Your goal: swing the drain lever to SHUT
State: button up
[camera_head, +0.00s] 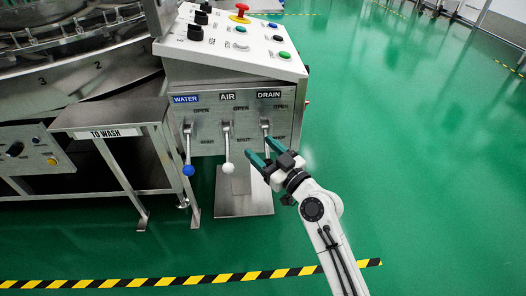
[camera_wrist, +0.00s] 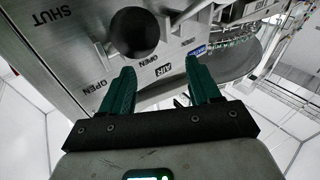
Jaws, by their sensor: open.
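The drain lever (camera_head: 266,128) is the rightmost of three levers on the grey front panel, under the DRAIN label (camera_head: 269,94). Its upper part shows in the head view; its lower end is hidden behind my gripper. In the wrist view a black ball knob (camera_wrist: 134,32), likely the drain lever's, sits just beyond my fingertips, nearer the left finger. My gripper (camera_head: 261,151) is open in front of the lever, its green fingers pointing at the panel. Its fingers also show in the wrist view (camera_wrist: 159,66), apart with nothing between them. I cannot tell whether they touch the lever.
The air lever with a white knob (camera_head: 228,168) hangs just left of my gripper, and the water lever with a blue knob (camera_head: 188,170) further left. A metal side table (camera_head: 110,115) stands at the left. The green floor to the right is clear.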

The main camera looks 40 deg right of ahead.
jog(key=shift+s, duration=0.1)
jog(key=s+f+b, duration=0.1)
jog(key=s, duration=0.9)
jog(key=shift+s+d, duration=0.15)
jog(key=shift+s, duration=0.1)
jog(key=shift+f, duration=0.1)
jog(key=shift+c, duration=0.4)
